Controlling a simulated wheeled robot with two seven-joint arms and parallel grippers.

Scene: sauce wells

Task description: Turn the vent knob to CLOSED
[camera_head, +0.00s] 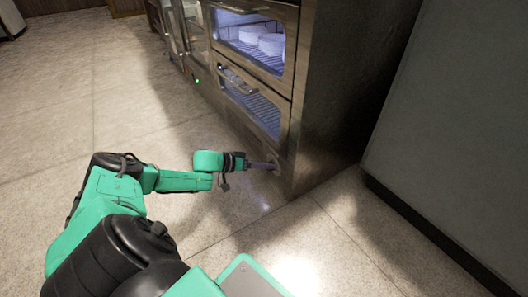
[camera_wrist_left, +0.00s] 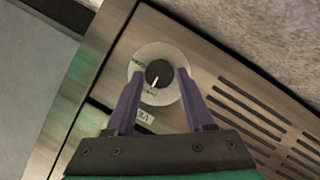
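The vent knob (camera_wrist_left: 158,72) is a small black dial on a round pale plate (camera_wrist_left: 155,52), set in a brushed-metal panel. Its white pointer line points down and slightly left in the left wrist view. Small lettering on the plate is too small to read. My left gripper (camera_wrist_left: 160,73) has its two purple fingers on either side of the knob, with a visible gap at each side. It is open. In the head view, my left gripper (camera_head: 272,165) reaches the low front corner of the metal cabinet, mostly hiding the knob. My right gripper is out of view.
The metal cabinet (camera_head: 330,100) has glass-fronted compartments, one with white dishes (camera_head: 271,44) inside. Vent slots (camera_wrist_left: 255,110) lie right of the knob. A white label (camera_wrist_left: 145,115) is partly hidden by a finger. A grey unit (camera_head: 460,120) stands at right. Tiled floor (camera_head: 80,110) is clear at left.

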